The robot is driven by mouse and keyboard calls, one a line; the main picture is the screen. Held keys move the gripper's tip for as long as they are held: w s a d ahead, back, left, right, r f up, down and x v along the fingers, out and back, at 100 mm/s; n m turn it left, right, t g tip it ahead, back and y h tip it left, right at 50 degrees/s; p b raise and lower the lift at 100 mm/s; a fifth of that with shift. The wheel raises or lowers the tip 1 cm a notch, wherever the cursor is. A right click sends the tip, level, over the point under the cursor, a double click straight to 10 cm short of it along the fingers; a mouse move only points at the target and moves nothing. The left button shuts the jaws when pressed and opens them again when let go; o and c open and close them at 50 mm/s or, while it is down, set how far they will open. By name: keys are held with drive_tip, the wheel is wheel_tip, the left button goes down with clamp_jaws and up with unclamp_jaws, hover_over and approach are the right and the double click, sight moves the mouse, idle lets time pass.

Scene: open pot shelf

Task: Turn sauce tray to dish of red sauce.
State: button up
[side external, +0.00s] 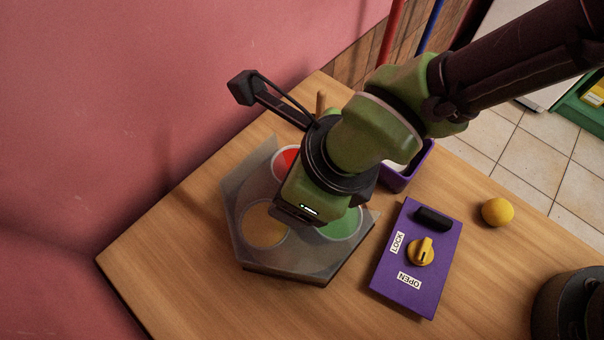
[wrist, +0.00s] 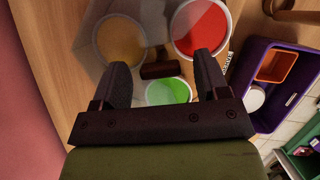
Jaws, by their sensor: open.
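The sauce tray (side external: 268,167) is a grey, see-through, angular tray on the wooden table. It has a dish of red sauce (side external: 286,158) at the back, one of yellow-orange sauce (side external: 264,224) at the front left and one of green sauce (side external: 342,224) at the right. The wrist view shows the red dish (wrist: 200,28) at upper right, the yellow-orange dish (wrist: 122,40) at upper left and the green dish (wrist: 168,92) below. A dark bar-shaped handle (wrist: 160,70) appears between the fingertips of my open gripper (wrist: 163,72). Contact cannot be told. My gripper hides the tray's middle in the side view.
A purple box (side external: 417,270) with a yellow knob and LOCK and OPEN labels lies right of the tray. A yellow ball (side external: 497,212) is farther right. A purple bin (wrist: 270,110) holds an orange container. A pink wall (side external: 90,110) borders the table.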

drive_tip(key=v, duration=1)
